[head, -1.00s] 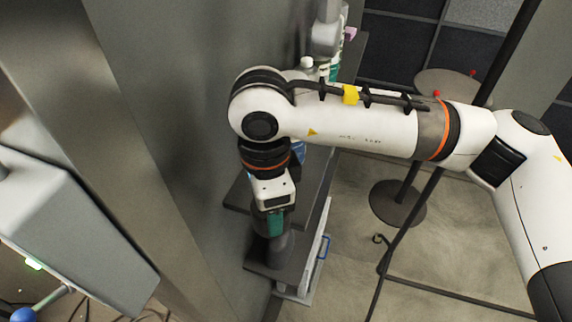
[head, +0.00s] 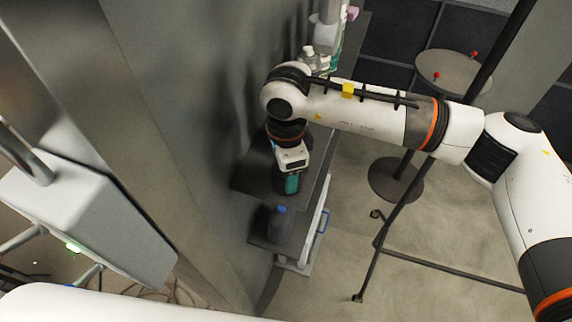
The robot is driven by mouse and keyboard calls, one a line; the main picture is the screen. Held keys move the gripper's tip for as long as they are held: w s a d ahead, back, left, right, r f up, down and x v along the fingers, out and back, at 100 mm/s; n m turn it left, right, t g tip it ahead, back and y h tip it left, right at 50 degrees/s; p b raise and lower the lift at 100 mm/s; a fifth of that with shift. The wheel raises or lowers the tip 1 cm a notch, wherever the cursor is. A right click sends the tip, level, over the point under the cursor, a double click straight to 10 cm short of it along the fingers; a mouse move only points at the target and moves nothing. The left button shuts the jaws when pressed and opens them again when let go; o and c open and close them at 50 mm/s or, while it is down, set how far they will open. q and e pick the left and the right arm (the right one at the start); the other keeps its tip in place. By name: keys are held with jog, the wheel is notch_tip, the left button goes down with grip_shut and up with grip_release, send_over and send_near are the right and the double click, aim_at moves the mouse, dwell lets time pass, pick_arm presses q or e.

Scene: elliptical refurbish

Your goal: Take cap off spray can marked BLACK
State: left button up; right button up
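No spray can with a readable BLACK marking shows in the head view. A dark container with a small blue top (head: 280,224) stands upright on the lower shelf (head: 262,243); I cannot read any label on it. My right arm comes in from the right, and its gripper (head: 289,186) points down over the upper shelf, further back than the dark container and apart from it in the picture. The fingers are dark and small, so I cannot tell whether they are open or hold something. My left gripper is not in view.
The shelves stand against a grey wall (head: 200,110). Several bottles (head: 322,62) stand at the back, partly behind my arm. A round stand (head: 452,72) with red knobs and a dark pole (head: 423,198) are at right. A grey metal box (head: 85,205) is at left.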

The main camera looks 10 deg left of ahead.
jog(key=shift+f, duration=0.15)
jog(key=o, duration=1.1)
jog(key=shift+r, duration=0.45)
notch_tip(320, 180, up, 12)
jog(key=p, duration=0.3)
jog(key=shift+f, duration=0.25)
